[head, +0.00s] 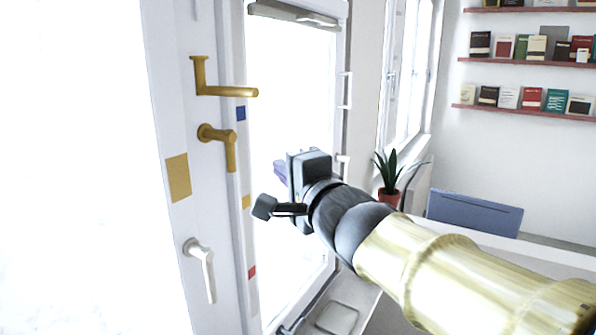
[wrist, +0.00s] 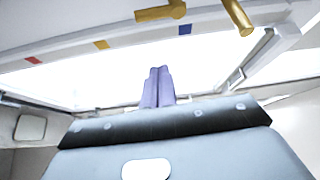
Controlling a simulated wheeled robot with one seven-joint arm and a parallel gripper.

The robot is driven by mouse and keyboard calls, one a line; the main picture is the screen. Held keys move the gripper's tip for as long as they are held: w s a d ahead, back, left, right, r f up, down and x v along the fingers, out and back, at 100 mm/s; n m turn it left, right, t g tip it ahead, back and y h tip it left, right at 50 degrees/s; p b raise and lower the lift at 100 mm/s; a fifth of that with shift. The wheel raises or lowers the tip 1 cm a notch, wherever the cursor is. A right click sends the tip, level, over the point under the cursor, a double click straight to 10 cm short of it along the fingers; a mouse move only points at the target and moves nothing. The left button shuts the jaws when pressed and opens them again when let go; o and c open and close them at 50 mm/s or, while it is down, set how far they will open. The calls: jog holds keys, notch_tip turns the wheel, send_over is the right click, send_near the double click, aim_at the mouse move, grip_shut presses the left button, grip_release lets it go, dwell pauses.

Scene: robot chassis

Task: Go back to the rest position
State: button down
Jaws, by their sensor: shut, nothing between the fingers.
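My gripper (head: 280,172) is at the middle of the head view, in front of the bright window pane, with its purple fingers partly hidden behind its dark body. In the wrist view the two purple fingers (wrist: 158,87) stand side by side, shut, with nothing between them. My arm reaches in from the lower right. The fingers are to the right of the window's brass handles and apart from them.
The window frame (head: 244,185) stands close on the left. It has an upper brass handle (head: 225,92), a lower brass handle (head: 230,150) and a white handle (head: 203,268). A potted plant (head: 389,180), a blue chair (head: 474,213) and bookshelves (head: 530,109) are farther right.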

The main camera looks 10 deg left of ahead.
jog(key=shift+w, duration=0.1)
jog(key=w+d+f+n+g+h+b, duration=0.15)
jog(key=d+f+h, duration=0.4)
jog(key=f, duration=0.75)
jog(key=w+d+f+n+g+h+b, duration=0.1)
jog(key=d+f+n+g+h+b, duration=0.15)
jog(key=d+f, duration=0.8)
jog(key=s+d+f+n+g+h+b, duration=0.1)
jog(key=s+d+f+n+g, duration=0.1)
jog(key=s+f, duration=0.3)
jog(key=s+d+f+n+g+b, duration=0.1)
jog(key=s+d+f+n+g, duration=0.1)
jog(key=f, duration=0.9)
jog(key=s+d+f+n+g+h+b, duration=0.1)
jog(key=s+d+f+n+g, duration=0.1)
jog(key=s+f, duration=0.5)
jog(key=shift+s+d+f+g+h+b, duration=0.35)
jog(key=shift+d+f+g, duration=0.5)
jog(key=shift+g, duration=0.35)
jog(key=shift+r, duration=0.1)
